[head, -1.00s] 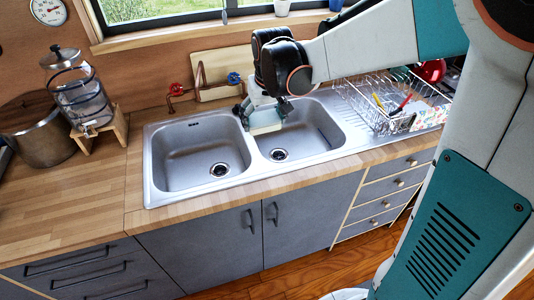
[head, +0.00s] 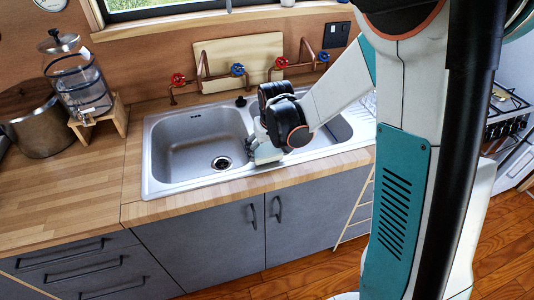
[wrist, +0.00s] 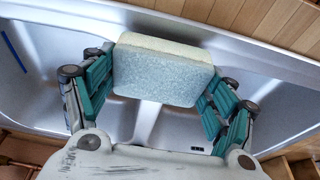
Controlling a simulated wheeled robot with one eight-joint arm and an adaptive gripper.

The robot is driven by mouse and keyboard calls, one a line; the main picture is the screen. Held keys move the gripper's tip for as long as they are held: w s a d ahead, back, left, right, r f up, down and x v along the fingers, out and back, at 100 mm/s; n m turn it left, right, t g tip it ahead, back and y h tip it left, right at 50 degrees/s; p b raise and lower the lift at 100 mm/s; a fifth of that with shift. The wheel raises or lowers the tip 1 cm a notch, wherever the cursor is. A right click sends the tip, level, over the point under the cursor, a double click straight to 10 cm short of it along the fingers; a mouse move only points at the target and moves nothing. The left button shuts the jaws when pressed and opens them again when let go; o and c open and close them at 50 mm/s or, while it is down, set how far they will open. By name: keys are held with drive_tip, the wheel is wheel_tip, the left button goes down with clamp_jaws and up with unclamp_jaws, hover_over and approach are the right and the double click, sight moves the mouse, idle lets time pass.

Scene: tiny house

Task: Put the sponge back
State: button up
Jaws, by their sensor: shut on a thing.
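The sponge (wrist: 162,72) is a pale block with a cream top and a grey-green side. In the wrist view it sits between the two teal finger pads of my gripper (wrist: 155,88), which is shut on it. In the head view the gripper (head: 262,148) is low over the double sink (head: 160,160), near the divider and front rim. A pale end of the sponge (head: 268,155) shows below it there. I cannot tell whether the sponge touches the sink. My arm hides much of the right basin.
Red and blue taps (head: 238,70) and a wooden board (head: 240,60) stand behind the sink. A glass dispenser (head: 82,90) on a wooden stand and a metal pot (head: 42,128) are at the left. The wooden counter (head: 75,185) left of the sink is clear.

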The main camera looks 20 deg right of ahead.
drive_tip(key=shift+f, duration=0.55)
drive_tip(key=shift+f, duration=0.15)
drive_tip(key=o, duration=1.4)
